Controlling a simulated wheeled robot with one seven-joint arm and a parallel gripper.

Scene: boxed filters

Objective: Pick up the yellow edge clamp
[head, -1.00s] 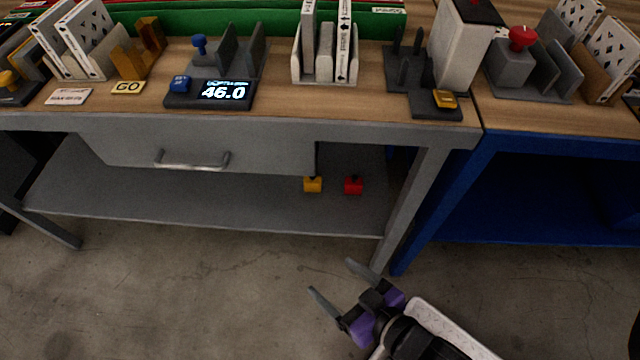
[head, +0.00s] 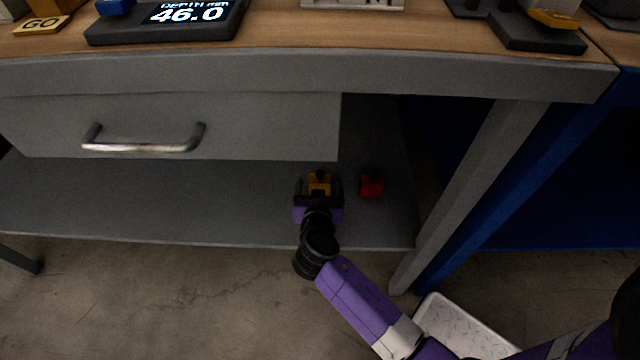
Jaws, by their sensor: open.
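The yellow edge clamp (head: 319,182) sits on the lower grey shelf under the workbench, with a dark knob on top. My gripper (head: 319,190) reaches in over the shelf's front edge and is at the clamp, which shows just beyond and between its dark fingers. The jaws are open. The gripper body hides the clamp's lower part, and I cannot tell whether a finger touches it.
A red clamp (head: 371,186) stands on the shelf close to the right of my gripper. The drawer (head: 180,125) with its metal handle hangs above left. The bench leg (head: 465,190) stands to the right. The shelf's left part is clear.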

